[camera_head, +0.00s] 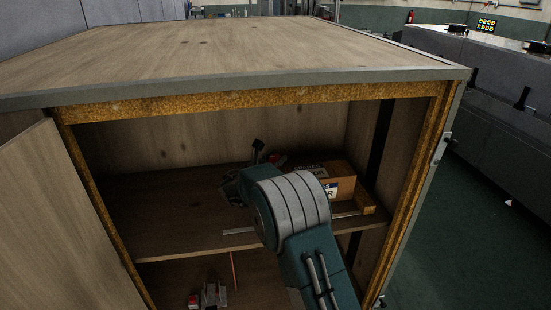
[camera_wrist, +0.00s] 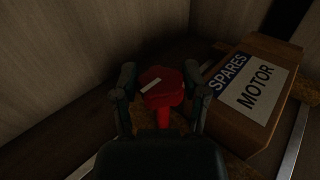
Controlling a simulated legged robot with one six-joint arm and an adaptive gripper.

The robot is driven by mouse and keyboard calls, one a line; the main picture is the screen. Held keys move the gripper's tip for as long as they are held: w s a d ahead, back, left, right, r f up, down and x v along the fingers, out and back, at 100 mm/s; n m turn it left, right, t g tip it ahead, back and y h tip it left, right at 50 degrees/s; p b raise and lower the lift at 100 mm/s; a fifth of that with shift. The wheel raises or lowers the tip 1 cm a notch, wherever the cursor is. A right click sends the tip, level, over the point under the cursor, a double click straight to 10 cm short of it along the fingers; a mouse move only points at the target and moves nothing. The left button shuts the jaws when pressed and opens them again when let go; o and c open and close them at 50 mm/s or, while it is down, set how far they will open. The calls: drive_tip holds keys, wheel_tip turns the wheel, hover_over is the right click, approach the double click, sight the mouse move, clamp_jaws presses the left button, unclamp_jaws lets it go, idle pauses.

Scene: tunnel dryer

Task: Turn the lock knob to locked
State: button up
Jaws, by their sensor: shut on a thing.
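A red knob-like part (camera_wrist: 163,88) with a rounded, faceted head, a narrow red stem and a white strip on top shows in the wrist view. My gripper (camera_wrist: 160,84) has one dark finger on each side of it and is shut on it. I cannot tell whether this red part is the lock knob or whether it is fixed to anything; its lower end is hidden by my gripper. In the head view my gripper is inside the open cabinet, above the upper shelf, and largely hidden behind my arm.
A cardboard box (camera_wrist: 250,92) labelled "SPARES MOTOR" stands close right of my gripper. An open door (camera_head: 60,215) is at left. Grey fittings (camera_head: 441,147) sit on the right outer side. Red and grey items (camera_head: 211,296) lie below.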

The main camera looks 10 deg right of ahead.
drive_tip(key=shift+a, duration=0.15)
drive_tip(key=o, duration=1.2)
drive_tip(key=shift+c, duration=0.2)
drive_tip(key=shift+a, duration=0.1)
drive_tip(key=v, duration=1.2)
drive_tip(key=shift+w, duration=0.15)
